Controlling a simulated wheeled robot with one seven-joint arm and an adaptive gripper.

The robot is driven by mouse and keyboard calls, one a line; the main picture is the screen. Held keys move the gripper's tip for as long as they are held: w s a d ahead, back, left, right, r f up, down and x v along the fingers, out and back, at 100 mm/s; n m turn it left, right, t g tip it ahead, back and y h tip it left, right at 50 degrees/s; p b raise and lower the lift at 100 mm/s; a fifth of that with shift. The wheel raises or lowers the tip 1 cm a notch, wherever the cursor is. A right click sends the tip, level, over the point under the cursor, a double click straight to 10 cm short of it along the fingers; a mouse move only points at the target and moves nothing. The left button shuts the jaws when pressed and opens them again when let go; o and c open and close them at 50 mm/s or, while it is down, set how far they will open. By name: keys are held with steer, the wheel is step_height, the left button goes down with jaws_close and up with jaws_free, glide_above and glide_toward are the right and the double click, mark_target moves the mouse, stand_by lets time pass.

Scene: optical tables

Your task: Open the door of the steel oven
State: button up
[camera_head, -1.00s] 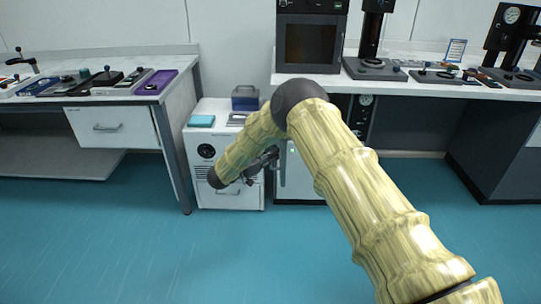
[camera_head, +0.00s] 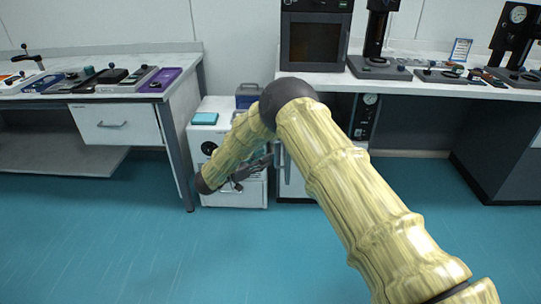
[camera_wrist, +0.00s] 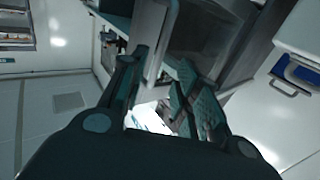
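A dark box with a window (camera_head: 315,42), which looks like an oven, stands on the right bench with its front shut. Below that bench, a pale grey door (camera_head: 292,180) is partly hidden by my arm; I cannot tell which of the two is the steel oven. My gripper (camera_head: 262,162) is low in front of the gap between this door and the white cabinet. In the wrist view my gripper (camera_wrist: 162,62) has its fingers apart, with a pale upright bar (camera_wrist: 160,45), like a handle, between or just beyond the fingertips. Contact cannot be told.
A white cabinet (camera_head: 232,198) with a teal box (camera_head: 204,118) on top stands left of my gripper. The left bench (camera_head: 180,105) has a drawer (camera_head: 117,125) and several instruments. The teal floor (camera_head: 130,245) in front is clear.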

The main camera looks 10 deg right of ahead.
steer(key=shift+v, duration=2.95)
steer(key=shift+s, duration=0.1)
